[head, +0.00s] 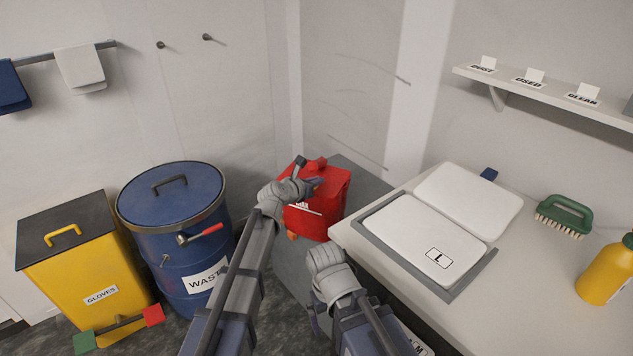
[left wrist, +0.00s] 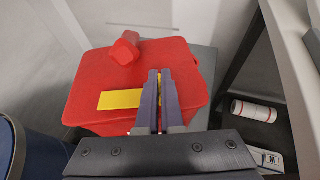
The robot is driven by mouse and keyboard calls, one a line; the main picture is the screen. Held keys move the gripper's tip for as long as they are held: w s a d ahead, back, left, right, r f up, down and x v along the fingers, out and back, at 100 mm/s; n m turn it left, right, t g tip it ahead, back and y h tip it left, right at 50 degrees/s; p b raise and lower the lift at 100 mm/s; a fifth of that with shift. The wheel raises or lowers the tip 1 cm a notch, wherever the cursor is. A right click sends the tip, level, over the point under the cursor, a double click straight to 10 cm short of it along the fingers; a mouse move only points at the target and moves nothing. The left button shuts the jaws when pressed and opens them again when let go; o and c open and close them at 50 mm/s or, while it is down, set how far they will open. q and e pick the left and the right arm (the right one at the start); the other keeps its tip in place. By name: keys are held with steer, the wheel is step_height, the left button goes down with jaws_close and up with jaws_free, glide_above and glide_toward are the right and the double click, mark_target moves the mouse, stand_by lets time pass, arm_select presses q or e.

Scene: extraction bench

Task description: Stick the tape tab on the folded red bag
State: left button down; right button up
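The folded red bag (head: 333,187) stands in the corner beyond the bench, with a white label on its front. In the left wrist view the bag (left wrist: 95,75) has a raised red knob-like fold on top and a flat yellow tape tab (left wrist: 119,99) lying across it. My left gripper (head: 318,183) is over the bag's top. Its dark fingers (left wrist: 160,78) are close together, with a thin yellow strip showing between their tips. The fingers hide part of the tab. My right arm is low beside the bench edge; its fingers are not visible.
A blue waste drum (head: 170,240) and yellow glove bin (head: 85,265) stand left. The bench (head: 520,265) on the right holds a grey tray with white pads, a green brush (head: 565,212) and a yellow bottle (head: 605,275). A red-banded white roll (left wrist: 254,110) lies below.

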arm_select(q)
steer(key=shift+f+b, duration=0.6)
stand_by(1.4)
steer(key=c, duration=1)
jaws_free()
